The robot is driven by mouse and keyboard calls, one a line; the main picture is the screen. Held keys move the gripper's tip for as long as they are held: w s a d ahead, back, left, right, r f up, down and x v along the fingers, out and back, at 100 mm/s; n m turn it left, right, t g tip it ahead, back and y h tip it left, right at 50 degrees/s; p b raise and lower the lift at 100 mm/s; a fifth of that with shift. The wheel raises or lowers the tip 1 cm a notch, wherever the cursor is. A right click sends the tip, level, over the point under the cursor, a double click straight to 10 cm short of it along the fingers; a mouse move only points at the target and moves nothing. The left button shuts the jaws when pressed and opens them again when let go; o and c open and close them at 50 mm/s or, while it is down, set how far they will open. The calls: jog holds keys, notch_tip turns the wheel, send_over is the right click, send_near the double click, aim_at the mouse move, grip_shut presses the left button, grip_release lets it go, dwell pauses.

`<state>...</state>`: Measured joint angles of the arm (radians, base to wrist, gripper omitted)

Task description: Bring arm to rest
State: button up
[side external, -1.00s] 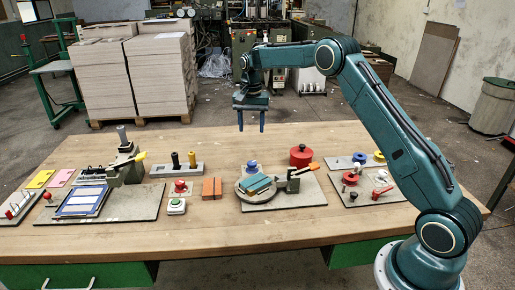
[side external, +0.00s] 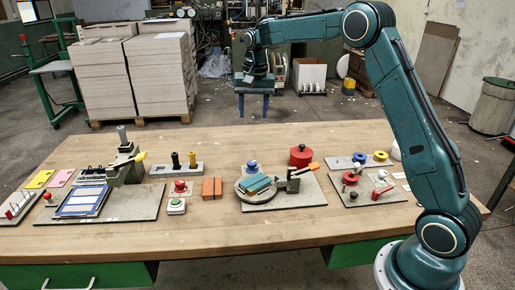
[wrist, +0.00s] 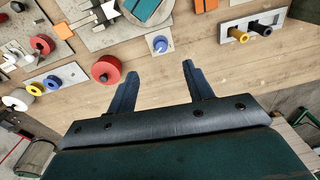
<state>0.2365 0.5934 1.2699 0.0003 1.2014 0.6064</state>
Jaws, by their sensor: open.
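My gripper (side external: 253,105) is in the air above the far side of the wooden table (side external: 232,146) in the side external view. Its two blue fingers point down and hold nothing.
On the table stand a round fixture (side external: 283,190) with teal pieces, a red round pot (side external: 301,156), orange blocks (side external: 212,188), a post holder (side external: 178,168) and a board with small parts (side external: 367,187). A press fixture (side external: 124,167) stands left. Stacked greyboard (side external: 160,75) is behind.

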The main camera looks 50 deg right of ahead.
jog(key=s+a+r+n+t, duration=0.1)
jog(key=s+a+r+n, duration=0.1)
jog(key=s+a+r, duration=0.3)
jog(key=s+a+r+n+t, duration=0.1)
jog(key=s+r, duration=0.1)
jog(key=s, duration=0.4)
jog(key=s+a+r+n, duration=0.2)
jog(key=s+a+r, duration=0.15)
jog(key=s, duration=0.25)
jog(key=s+a+f+n+t, duration=0.1)
jog(key=s+f+n, duration=0.1)
jog(key=s, duration=0.7)
jog(key=s+a+f+n+t, duration=0.1)
jog(key=s+a+f+n, duration=0.1)
jog(key=s, duration=0.8)
jog(key=shift+a+f+n+t, duration=0.25)
jog(key=shift+f+n+t, duration=0.05)
jog(key=shift+t, duration=0.1)
